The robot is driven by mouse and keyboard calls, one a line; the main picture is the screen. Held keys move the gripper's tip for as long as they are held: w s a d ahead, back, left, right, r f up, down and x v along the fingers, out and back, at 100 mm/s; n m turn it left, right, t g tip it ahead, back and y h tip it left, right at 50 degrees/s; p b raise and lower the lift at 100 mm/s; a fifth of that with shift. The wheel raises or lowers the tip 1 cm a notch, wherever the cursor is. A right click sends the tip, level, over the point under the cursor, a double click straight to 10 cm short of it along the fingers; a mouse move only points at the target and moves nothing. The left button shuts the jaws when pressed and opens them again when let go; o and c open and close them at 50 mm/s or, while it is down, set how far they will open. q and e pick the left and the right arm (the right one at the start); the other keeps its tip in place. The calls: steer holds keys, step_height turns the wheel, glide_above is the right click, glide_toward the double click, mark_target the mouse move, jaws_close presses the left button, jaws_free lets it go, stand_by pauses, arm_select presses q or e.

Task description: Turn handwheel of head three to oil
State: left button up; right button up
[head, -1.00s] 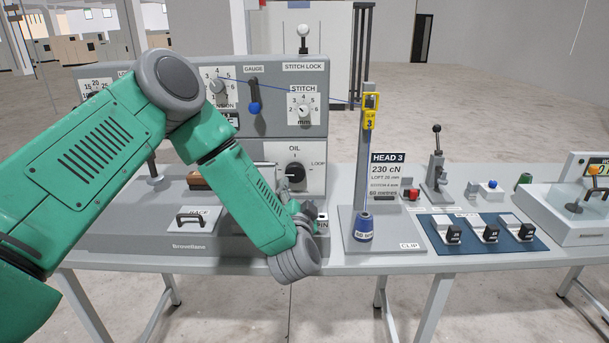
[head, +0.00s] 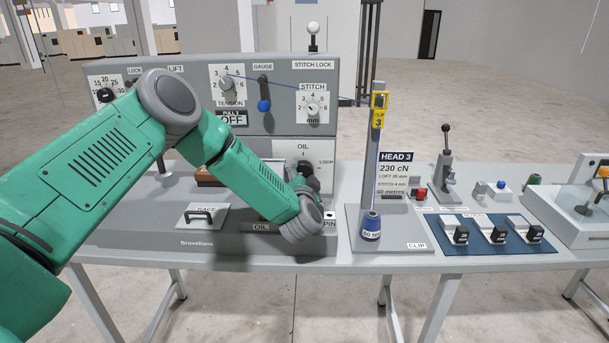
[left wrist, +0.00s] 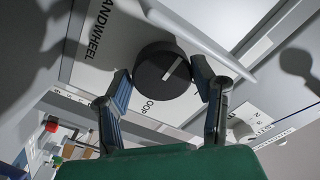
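The handwheel is a round black knob (head: 310,168) on a white plate (head: 283,149) marked OIL above and LOOP at its right. In the left wrist view the knob (left wrist: 160,70) has a white pointer line, on the side away from the LOOP lettering. My left gripper (head: 303,185) is in front of the knob and hides part of it in the head view. In the left wrist view its two fingers (left wrist: 161,80) stand apart, one on each side of the knob. The right finger is very close to it; contact cannot be told. My right gripper is not in view.
The grey panel (head: 165,70) above holds tension, gauge and stitch controls. A thread post (head: 376,160) with a yellow clip and blue cone stands right of my gripper. A lever (head: 445,165) and a blue mat (head: 535,240) with small blocks lie farther right.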

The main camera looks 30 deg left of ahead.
arm_select(q)
steer(key=shift+a, duration=0.1)
steer(key=c, duration=0.5)
steer(key=shift+a+f, duration=0.1)
steer(key=shift+a, duration=0.05)
